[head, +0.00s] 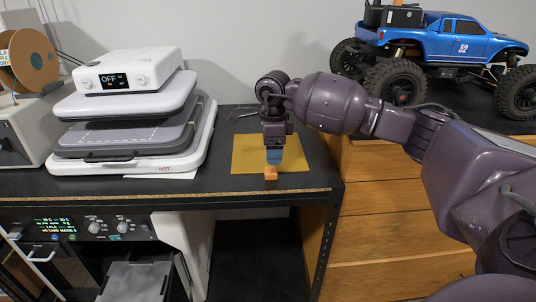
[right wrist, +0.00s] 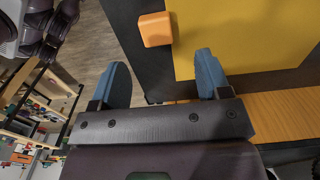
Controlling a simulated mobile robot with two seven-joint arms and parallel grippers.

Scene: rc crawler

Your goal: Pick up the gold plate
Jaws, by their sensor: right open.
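The gold plate (head: 250,158) is a flat square sheet lying on the black bench top near its front right corner. It also fills the upper right of the right wrist view (right wrist: 245,45). A small orange block (head: 270,173) sits at the plate's front edge; in the right wrist view the block (right wrist: 155,29) shows beside the plate's edge. My right gripper (head: 273,158) points down over the front part of the plate and hides some of it. In the right wrist view the blue fingers (right wrist: 163,80) are wide apart with nothing between them. My left gripper is out of view.
A white heat press (head: 130,120) stands on the bench to the left, close to the plate. A blue RC crawler (head: 440,50) stands on the higher black top of the wooden drawer unit (head: 385,200) at right. The bench's front edge (head: 200,201) is close to the plate.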

